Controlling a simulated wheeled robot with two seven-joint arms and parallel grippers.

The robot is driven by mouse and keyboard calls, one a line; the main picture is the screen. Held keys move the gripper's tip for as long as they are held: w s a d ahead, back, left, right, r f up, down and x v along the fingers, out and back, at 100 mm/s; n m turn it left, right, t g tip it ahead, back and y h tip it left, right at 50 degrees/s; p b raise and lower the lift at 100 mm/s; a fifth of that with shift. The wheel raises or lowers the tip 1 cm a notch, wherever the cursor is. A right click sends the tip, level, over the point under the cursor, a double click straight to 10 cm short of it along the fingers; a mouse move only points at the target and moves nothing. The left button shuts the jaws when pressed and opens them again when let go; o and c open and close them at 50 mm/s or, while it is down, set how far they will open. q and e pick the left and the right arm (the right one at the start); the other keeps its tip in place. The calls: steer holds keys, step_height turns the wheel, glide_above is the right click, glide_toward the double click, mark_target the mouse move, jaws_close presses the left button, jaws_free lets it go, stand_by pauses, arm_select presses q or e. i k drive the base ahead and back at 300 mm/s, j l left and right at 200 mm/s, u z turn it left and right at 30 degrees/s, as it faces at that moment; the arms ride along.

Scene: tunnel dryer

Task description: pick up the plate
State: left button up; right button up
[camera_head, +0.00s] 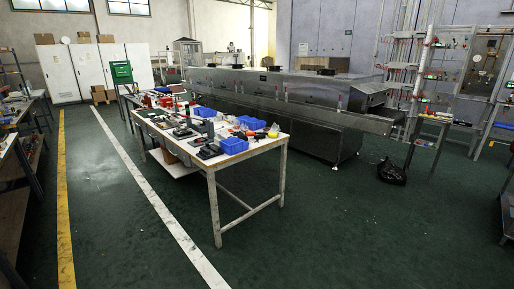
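I cannot make out a plate in the head view. A white worktable (250,155) stands in the middle, crowded with small tools and parts. Blue bins (234,146) stand along its right side. Any plate among these items is too small to tell or hidden. Neither of my grippers is in view, so I cannot see whether they are open or shut.
The long metal tunnel dryer (285,92) stands behind the table. A black bag (391,172) lies on the floor at right. Benches (12,148) line the left edge. The green floor in front and the lane between the yellow and white lines look clear.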

mark_target(217, 142)
steer(key=i+j, duration=0.25)
steer(key=j, duration=0.15)
steer(key=i+j, duration=0.2)
steer(key=j, duration=0.25)
steer(key=i+j, duration=0.25)
steer(key=j, duration=0.15)
steer(key=i+j, duration=0.2)
steer(key=j, duration=0.2)
